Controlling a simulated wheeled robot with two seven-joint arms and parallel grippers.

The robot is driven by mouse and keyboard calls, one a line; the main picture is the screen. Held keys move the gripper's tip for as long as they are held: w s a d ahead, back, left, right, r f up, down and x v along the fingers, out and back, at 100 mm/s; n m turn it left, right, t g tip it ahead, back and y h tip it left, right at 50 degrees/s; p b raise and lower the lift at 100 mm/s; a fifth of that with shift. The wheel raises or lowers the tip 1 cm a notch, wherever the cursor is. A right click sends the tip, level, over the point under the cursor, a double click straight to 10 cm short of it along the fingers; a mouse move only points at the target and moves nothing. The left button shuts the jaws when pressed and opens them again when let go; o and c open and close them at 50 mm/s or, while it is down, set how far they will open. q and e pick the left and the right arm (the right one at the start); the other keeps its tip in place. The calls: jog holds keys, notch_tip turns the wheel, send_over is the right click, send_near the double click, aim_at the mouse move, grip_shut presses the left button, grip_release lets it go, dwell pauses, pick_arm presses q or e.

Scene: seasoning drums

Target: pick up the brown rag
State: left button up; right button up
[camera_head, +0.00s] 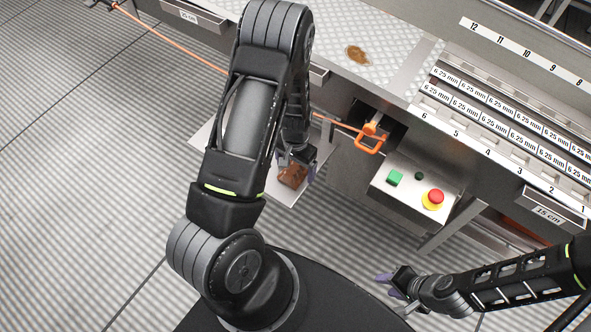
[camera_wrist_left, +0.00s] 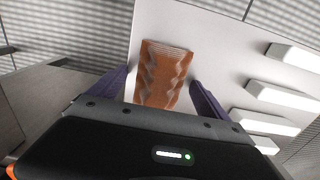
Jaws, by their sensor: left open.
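My right gripper (camera_head: 389,286) is at the lower right of the head view, with purple fingers apart and empty.
The pale tray (camera_head: 203,148) has several white raised bars (camera_wrist_left: 283,93) on its right in the wrist view. A control box with a red button (camera_head: 435,196) and an orange handle (camera_head: 370,140) are right of the left gripper.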

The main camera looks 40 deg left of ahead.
pick_arm(q)
jog(key=shift+c, duration=0.6)
jog(key=c, duration=1.3)
